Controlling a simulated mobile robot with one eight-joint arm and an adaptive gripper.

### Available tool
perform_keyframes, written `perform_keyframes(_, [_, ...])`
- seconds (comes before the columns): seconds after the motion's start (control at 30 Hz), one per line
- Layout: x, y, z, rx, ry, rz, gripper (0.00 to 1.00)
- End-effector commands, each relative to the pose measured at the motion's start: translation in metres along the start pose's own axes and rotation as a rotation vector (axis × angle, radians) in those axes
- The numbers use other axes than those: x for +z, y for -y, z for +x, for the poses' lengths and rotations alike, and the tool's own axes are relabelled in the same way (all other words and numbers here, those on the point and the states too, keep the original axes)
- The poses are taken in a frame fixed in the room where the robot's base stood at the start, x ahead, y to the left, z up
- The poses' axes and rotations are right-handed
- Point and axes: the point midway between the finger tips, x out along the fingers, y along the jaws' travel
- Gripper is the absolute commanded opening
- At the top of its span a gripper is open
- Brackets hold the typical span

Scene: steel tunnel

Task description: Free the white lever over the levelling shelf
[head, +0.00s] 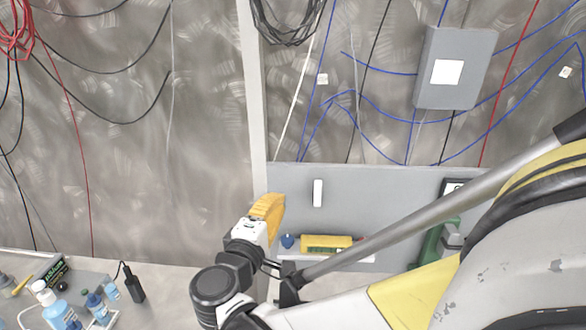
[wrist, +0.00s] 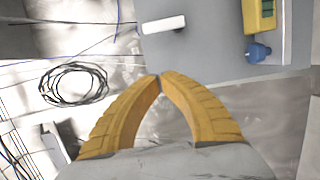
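The white lever (head: 318,193) is a short upright bar on the grey panel (head: 370,185), above the shelf (head: 345,258). In the wrist view the lever (wrist: 163,24) lies across the picture, beyond my fingertips and apart from them. My gripper (head: 272,203) is left of the lever in the head view. In the wrist view its yellow fingers (wrist: 158,78) meet at the tips with nothing between them. Nothing visibly covers the lever. I cannot tell what holds it.
A yellow spirit level (head: 327,243) and a blue object (head: 287,241) sit on the shelf below the lever. A grey box (head: 455,66) and blue cables hang above. A green tool (head: 432,243) stands at right. Bottles (head: 62,312) crowd the lower left.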

Motion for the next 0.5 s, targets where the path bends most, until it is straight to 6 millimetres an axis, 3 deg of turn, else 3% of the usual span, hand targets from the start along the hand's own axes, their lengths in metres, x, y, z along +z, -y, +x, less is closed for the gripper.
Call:
perform_keyframes(0.3, [0.001, 0.001, 0.069, 0.000, 0.004, 0.000, 0.00])
perform_keyframes(0.5, [0.030, 0.000, 0.072, 0.000, 0.002, 0.000, 0.00])
